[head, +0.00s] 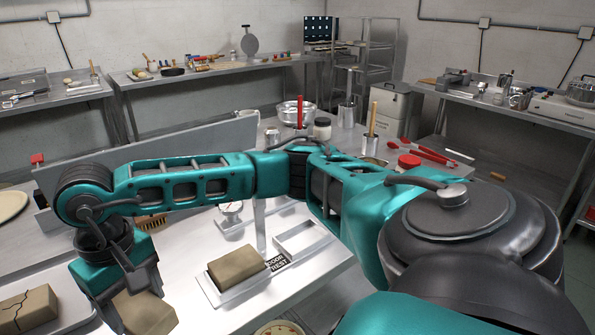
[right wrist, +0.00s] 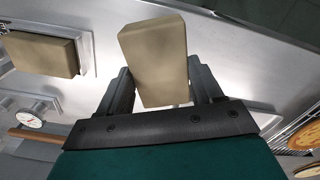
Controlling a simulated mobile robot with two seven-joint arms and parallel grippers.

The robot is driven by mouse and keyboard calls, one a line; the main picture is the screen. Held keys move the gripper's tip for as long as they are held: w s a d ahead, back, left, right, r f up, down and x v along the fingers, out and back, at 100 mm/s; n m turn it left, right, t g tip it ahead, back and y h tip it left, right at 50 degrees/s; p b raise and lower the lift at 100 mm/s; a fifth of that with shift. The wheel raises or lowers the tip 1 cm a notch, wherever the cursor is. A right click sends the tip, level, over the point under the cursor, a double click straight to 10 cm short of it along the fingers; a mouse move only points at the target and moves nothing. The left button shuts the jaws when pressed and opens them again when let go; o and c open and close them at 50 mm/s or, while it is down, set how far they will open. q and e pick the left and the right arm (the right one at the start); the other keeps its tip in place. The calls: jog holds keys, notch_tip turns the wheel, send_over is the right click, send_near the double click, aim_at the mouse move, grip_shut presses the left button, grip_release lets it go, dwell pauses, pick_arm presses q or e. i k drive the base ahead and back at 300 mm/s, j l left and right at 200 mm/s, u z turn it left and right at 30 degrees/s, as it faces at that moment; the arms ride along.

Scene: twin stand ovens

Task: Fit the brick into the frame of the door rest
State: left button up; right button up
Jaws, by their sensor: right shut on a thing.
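My right gripper (head: 131,293) reaches across to the lower left of the head view. It is shut on a tan brick (head: 147,314), held tilted between the fingers in the right wrist view (right wrist: 153,58). A sign reading DOOR REST (head: 278,262) lies on the pale table. Left of it, a shallow metal frame (head: 221,300) holds another tan brick (head: 237,265); that brick also shows in the right wrist view (right wrist: 40,54). Behind the sign is an empty metal frame (head: 299,240). I cannot tell which frame the sign belongs to. My left gripper is not in view.
A cracked brick (head: 26,309) lies at the left edge. A dial gauge (head: 231,209) and an upright metal post (head: 260,226) stand behind the filled frame. Pots and red-handled tools (head: 437,156) are farther back. The table front has free room.

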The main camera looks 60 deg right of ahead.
aim_at(302, 240)
jog(key=z, duration=1.75)
